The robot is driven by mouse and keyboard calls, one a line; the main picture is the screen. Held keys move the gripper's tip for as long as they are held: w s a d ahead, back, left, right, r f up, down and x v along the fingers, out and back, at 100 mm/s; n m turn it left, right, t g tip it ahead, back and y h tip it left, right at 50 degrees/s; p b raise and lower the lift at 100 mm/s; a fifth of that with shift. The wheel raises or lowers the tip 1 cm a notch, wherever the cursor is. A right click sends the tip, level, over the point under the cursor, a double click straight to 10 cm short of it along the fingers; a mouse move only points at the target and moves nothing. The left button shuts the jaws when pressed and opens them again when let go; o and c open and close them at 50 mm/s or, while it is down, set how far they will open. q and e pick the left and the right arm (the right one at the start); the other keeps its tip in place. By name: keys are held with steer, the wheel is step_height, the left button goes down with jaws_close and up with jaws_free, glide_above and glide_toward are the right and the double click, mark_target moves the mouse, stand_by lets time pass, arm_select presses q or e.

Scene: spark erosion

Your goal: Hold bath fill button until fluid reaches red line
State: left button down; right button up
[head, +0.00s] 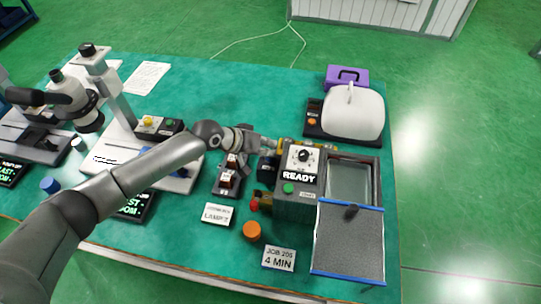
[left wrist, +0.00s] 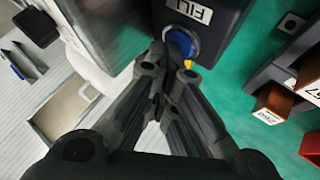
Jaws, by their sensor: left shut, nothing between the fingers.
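The spark erosion machine (head: 297,211) stands on the right part of the green table, with a READY display, a black knob and a green button on top. In the left wrist view a blue button (left wrist: 181,43) sits beside a FILL label (left wrist: 194,11). My left gripper (head: 270,143) is at the machine's far left side, shut and empty. Its fingertips (left wrist: 165,58) are at the blue button; whether they touch it I cannot tell. My right gripper is out of view.
A grey mesh panel (head: 347,244) with blue edges lies in front of the bath. An orange knob (head: 251,231) and label cards (head: 279,258) are near the front. A white domed device (head: 353,110) and purple box (head: 347,76) stand behind. Switch blocks (head: 228,180) lie left of the machine.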

arm_select(q)
steer(key=shift+r+p, duration=0.85)
steer(key=shift+r, duration=0.05)
step_height(320, 180, up, 5)
steer(key=p, duration=0.4)
steer(key=shift+p, duration=0.3)
steer(key=shift+a, duration=0.1)
